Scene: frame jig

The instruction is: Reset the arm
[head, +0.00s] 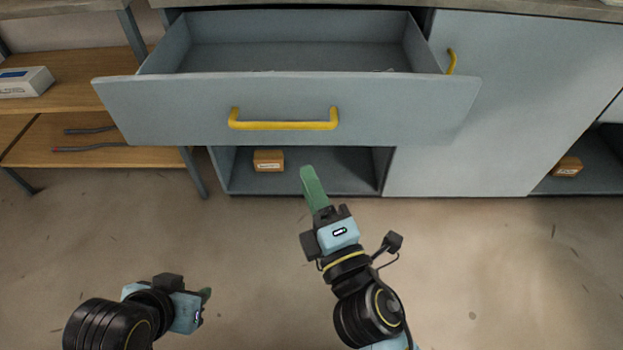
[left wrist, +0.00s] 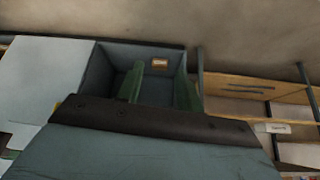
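My left gripper (head: 207,294) is low at the left in the head view, over the floor and well away from the furniture. In the left wrist view its two green fingers (left wrist: 158,84) stand apart with nothing between them. My right gripper (head: 312,187) points forward near the middle, in front of the cabinet's lower opening and below the drawer. Its green fingers overlap as one shape, so their gap is hidden. No object shows at its tip. The grey drawer (head: 385,110) is pulled out and looks empty apart from small specks; its yellow handle (head: 283,125) is clear of both grippers.
Small brown boxes sit in the lower opening (head: 268,161) and at the far right (head: 567,167). A cabinet door (head: 520,100) is right of the drawer. A wooden shelf (head: 90,95) at left holds a white box (head: 25,82). The floor (head: 500,270) is clear.

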